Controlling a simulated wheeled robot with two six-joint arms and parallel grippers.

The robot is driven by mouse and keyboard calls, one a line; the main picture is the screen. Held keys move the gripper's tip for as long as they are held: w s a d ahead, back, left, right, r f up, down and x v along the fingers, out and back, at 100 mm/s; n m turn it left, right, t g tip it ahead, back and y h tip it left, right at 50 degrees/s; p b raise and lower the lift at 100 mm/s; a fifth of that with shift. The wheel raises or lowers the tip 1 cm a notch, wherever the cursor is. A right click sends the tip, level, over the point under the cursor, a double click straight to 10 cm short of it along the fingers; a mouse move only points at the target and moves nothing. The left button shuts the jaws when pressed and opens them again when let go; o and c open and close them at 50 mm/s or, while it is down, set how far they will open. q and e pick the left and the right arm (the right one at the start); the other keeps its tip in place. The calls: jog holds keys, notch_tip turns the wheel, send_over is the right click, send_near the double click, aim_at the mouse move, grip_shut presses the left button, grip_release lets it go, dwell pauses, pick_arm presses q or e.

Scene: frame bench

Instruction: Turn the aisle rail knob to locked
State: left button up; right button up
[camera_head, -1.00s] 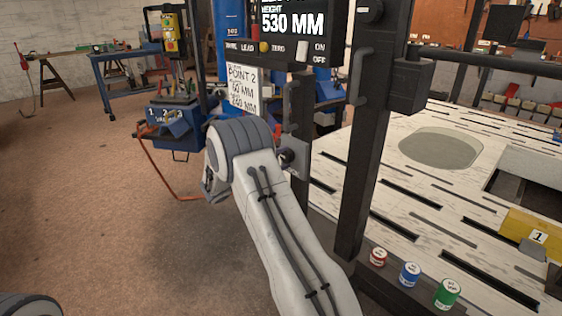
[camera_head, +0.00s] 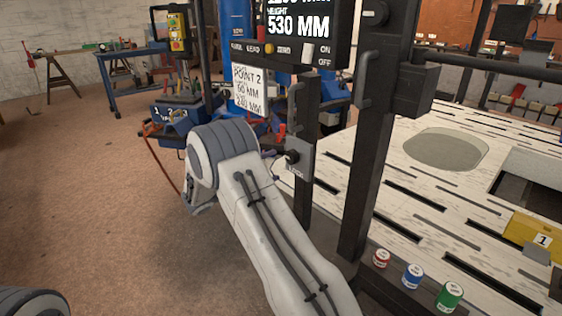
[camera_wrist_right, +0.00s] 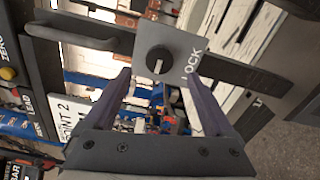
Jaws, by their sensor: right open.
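The aisle rail knob (camera_head: 292,156) is a small black round knob on a grey plate (camera_head: 304,163) fixed to a dark upright post. In the right wrist view the knob (camera_wrist_right: 157,56) has a pale pointer line running roughly up and down the picture. The word LOCK is printed to its right on the plate (camera_wrist_right: 178,37). My right gripper (camera_wrist_right: 158,76) is open, its two purple fingers apart with the knob centred just beyond their tips. In the head view its purple fingers (camera_head: 268,154) show beside the knob, mostly hidden by my wrist. My left gripper is out of view.
A display (camera_head: 300,20) and a switch row sit above. A dark handle (camera_head: 364,78) is on the thicker post to the right. Red (camera_head: 381,259), blue (camera_head: 412,276) and green (camera_head: 449,296) cans stand by the slatted bench (camera_head: 400,175).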

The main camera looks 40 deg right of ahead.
jog(key=shift+s+a, duration=0.2)
jog(key=shift+a, duration=1.9)
jog(key=s+a+f+n+g+y, duration=0.1)
jog(key=s+a+n+y, duration=0.1)
jog(key=s+a+y, duration=1.15)
jog(key=s+a+f+n+y, duration=0.15)
jog(key=s+a+y, duration=0.45)
jog(key=s+a, duration=1.4)
notch_tip(320, 180, up, 31)
jog(key=s+d+p, duration=0.1)
jog(key=d+p, duration=0.1)
jog(key=p, duration=2.9)
jog(key=shift+n, duration=0.35)
jog(key=shift+h, duration=0.25)
